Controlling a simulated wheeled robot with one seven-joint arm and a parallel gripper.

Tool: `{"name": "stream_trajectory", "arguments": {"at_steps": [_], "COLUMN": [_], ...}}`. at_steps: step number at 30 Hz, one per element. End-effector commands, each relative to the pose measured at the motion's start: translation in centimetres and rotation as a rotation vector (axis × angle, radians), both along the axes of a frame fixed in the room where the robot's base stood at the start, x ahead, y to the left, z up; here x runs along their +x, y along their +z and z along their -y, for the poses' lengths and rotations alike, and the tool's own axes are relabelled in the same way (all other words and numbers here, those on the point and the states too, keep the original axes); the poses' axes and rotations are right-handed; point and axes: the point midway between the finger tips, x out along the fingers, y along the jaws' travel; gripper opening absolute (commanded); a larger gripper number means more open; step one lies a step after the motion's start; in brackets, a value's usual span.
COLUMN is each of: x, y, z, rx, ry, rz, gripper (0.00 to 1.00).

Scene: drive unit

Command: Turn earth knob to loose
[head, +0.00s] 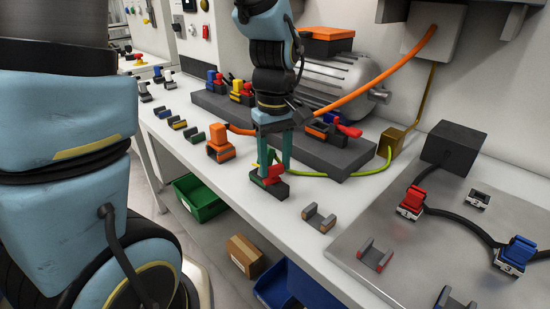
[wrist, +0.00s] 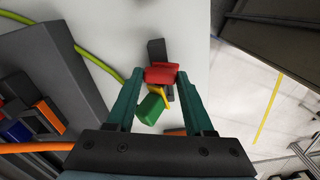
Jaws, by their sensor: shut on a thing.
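The red knob (head: 268,173) sits on a small dark holder (head: 272,190) near the front edge of the white bench; I take it to be the earth knob. My gripper (head: 273,168) points down over it, and its two teal fingers are shut on the red knob. In the wrist view the red knob (wrist: 162,73) lies between the fingertips (wrist: 161,76). A green block (wrist: 152,108) and a thin yellow piece (wrist: 158,93) show just beside it. Part of the dark holder (wrist: 156,48) shows beyond the knob. Which way the knob is turned cannot be told.
A yellow-green cable (head: 310,175) runs along the bench beside the knob. A dark grey block (head: 345,155) with coloured connectors stands behind. An orange connector (head: 219,143) is to the left, and an empty grey holder (head: 319,219) to the right. The bench's front edge is close.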

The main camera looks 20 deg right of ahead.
Motion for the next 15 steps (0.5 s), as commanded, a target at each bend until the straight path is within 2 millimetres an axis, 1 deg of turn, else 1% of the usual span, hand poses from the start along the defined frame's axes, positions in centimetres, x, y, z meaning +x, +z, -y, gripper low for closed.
{"name": "stream_trajectory", "arguments": {"at_steps": [6, 15], "x": [0.10, 0.10], "y": [0.17, 0.12], "z": [0.03, 0.01], "rx": [0.000, -0.001], "ry": [0.141, 0.249], "rz": [0.002, 0.002], "gripper": [0.00, 0.00]}}
